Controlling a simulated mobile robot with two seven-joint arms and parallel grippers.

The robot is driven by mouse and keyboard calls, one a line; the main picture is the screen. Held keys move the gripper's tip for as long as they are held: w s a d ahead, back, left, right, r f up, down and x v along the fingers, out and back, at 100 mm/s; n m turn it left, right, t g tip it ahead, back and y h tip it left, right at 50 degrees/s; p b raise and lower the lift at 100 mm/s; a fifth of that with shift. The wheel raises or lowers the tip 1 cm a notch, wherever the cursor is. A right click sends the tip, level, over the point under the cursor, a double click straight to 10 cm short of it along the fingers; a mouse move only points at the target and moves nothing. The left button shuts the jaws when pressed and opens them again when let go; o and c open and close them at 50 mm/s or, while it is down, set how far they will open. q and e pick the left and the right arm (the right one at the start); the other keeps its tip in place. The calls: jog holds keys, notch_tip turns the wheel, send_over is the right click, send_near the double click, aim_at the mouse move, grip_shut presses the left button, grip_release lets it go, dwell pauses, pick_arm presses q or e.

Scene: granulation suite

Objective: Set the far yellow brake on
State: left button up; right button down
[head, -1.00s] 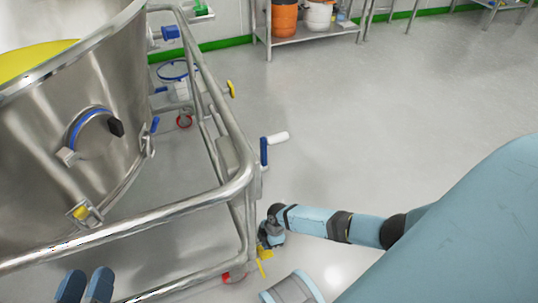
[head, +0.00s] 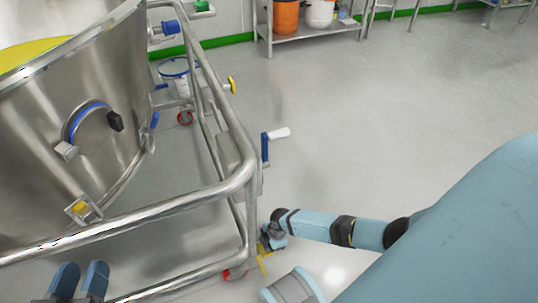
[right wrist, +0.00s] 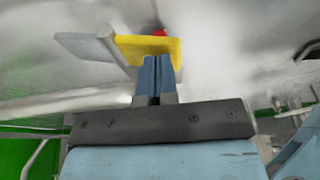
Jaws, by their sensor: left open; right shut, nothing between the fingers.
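A yellow brake pedal (head: 265,263) sits low at the near right corner of the steel cart frame, by a red caster (head: 236,273). In the right wrist view the yellow pedal (right wrist: 150,49) is a flat plate beside a grey piece. My right gripper (right wrist: 158,62) is shut and empty, its fingertips overlapping the pedal's edge; I cannot tell if they touch. In the head view the right gripper (head: 267,244) is just above the pedal and partly hides it. My left gripper (head: 80,280) is open and empty at the bottom left, by the cart's near rails.
The cart's steel rail (head: 235,180) surrounds a large steel vessel (head: 60,120). A blue crank with a white handle (head: 275,134) sticks out at the right.

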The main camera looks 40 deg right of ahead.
jog(key=shift+s+f+t, duration=0.15)
jog(key=shift+s+t, duration=0.05)
jog(key=shift+t, duration=0.1)
jog(key=shift+s+a+f+t, duration=0.1)
jog(key=shift+s+f+t, duration=0.2)
jog(key=shift+t, duration=0.3)
jog(key=shift+s+a+f+n+t+h+p, duration=0.1)
jog(key=shift+s+f+n+t+h+p, duration=0.3)
jog(key=shift+t, duration=0.5)
jog(key=shift+f+t, duration=0.5)
jog(key=shift+t, duration=0.1)
pick_arm(q)
jog(key=shift+s+f+n, duration=0.15)
jog(key=shift+n, duration=0.15)
pick_arm(e)
jog(key=shift+s+f, duration=0.1)
jog(key=shift+f, duration=0.25)
pick_arm(q)
jog(key=shift+r, duration=0.25)
